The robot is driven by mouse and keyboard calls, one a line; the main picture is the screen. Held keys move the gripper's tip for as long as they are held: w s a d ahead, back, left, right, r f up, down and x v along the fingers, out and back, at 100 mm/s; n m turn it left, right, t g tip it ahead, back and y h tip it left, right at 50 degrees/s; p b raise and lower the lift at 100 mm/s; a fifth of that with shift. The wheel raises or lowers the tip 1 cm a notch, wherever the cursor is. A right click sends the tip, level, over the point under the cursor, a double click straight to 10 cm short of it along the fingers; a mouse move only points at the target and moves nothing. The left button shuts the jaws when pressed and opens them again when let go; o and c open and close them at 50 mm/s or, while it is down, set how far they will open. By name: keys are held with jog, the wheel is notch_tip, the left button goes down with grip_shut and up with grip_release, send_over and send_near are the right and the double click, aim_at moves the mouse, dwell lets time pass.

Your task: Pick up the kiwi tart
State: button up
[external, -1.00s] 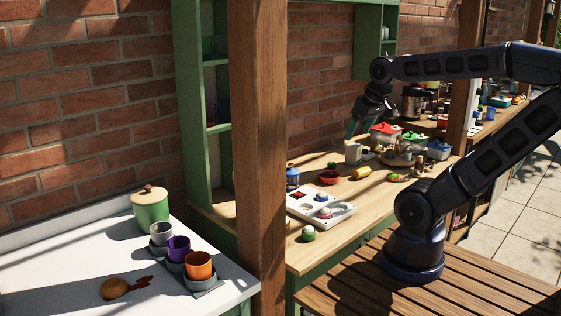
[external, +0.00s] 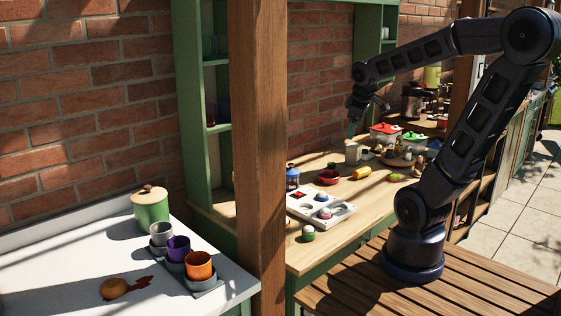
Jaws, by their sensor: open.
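I cannot make out for sure which of the small items is the kiwi tart. One candidate is a small green piece (external: 332,166) on the wooden counter behind the red bowl. Another is a small round green item with a pale top (external: 308,234) at the counter's front left. A third is a small green item (external: 395,177) on the right of the counter. My gripper (external: 352,128) is open and hangs above the back of the counter, over a pale mug (external: 353,153). It appears empty and apart from everything below; its fingers are small and partly dark in this view.
A white muffin tray (external: 335,214) holds a few coloured pieces. A red bowl (external: 328,177), a yellow item (external: 362,174), a blue lantern (external: 292,178) and lidded pots (external: 385,134) crowd the counter. A wooden post (external: 257,150) stands left.

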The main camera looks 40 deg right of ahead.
jog(key=w+d+f+n+g+h, duration=0.1)
jog(key=w+d+f+n, duration=0.1)
jog(key=d, duration=0.3)
jog(key=w+d+f+n, duration=0.2)
jog(key=w+d, duration=0.1)
jog(key=d, duration=0.2)
jog(key=n+g, duration=0.2)
jog(key=n, duration=0.9)
send_near(393, 175)
jog(key=shift+h, duration=0.5)
jog(key=shift+a+x, duration=0.2)
jog(key=shift+x, duration=2)
jog(key=shift+a+x, duration=0.2)
jog(key=shift+x, duration=2)
jog(key=shift+w+f, duration=0.1)
jog(key=shift+f, duration=0.05)
jog(key=c, duration=1.1)
jog(key=shift+o, duration=0.2)
